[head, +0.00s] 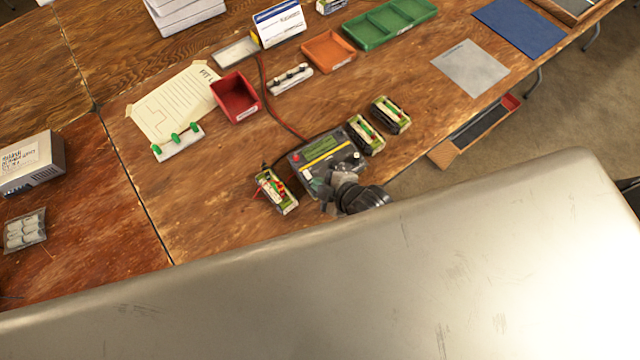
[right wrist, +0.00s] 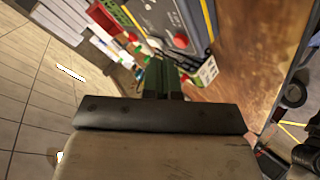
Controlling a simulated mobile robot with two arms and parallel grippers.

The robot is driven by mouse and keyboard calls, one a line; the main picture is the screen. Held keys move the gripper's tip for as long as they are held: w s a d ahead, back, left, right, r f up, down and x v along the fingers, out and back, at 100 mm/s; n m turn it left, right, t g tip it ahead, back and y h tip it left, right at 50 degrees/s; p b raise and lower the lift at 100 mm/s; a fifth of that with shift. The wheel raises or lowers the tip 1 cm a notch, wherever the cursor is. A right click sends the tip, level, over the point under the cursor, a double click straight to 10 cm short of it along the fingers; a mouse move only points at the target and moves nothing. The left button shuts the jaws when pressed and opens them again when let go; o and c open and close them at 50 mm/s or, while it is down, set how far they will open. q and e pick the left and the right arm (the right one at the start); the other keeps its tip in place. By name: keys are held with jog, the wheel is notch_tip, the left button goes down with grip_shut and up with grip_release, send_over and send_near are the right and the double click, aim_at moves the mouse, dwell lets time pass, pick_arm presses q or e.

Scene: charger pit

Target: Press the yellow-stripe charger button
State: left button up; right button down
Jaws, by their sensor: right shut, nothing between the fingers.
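The dark grey charger (head: 306,156) with a yellow stripe (head: 322,149) sits near the table's front edge in the head view. In the right wrist view the charger (right wrist: 165,20) shows a red round button (right wrist: 181,40) and the yellow stripe (right wrist: 208,18) along its side. My right gripper (head: 330,184) is shut and empty at the charger's near side, covering part of it. In the right wrist view its fingers (right wrist: 161,72) point toward the charger, just short of the red button; I cannot tell if they touch anything. My left gripper is not in view.
Battery packs flank the charger: one on the left (head: 275,192) and two on the right (head: 366,135) (head: 390,115). A red bin (head: 236,97), an orange tray (head: 328,51) and a green tray (head: 388,25) stand farther back.

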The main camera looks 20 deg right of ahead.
jog(key=shift+f, duration=0.1)
dwell(0.6)
jog(key=shift+f, duration=0.35)
jog(key=shift+w+f+b, duration=0.1)
jog(key=shift+f+b, duration=0.3)
jog(key=shift+b, duration=0.05)
dwell(0.4)
jog(key=shift+r, duration=0.1)
jog(key=shift+r+p, duration=0.7)
jog(key=shift+p, duration=0.25)
jog(key=r+p, duration=0.2)
jog(key=s+r+p, duration=0.1)
jog(key=r+p, duration=0.2)
jog(key=shift+d, duration=0.15)
dwell(0.3)
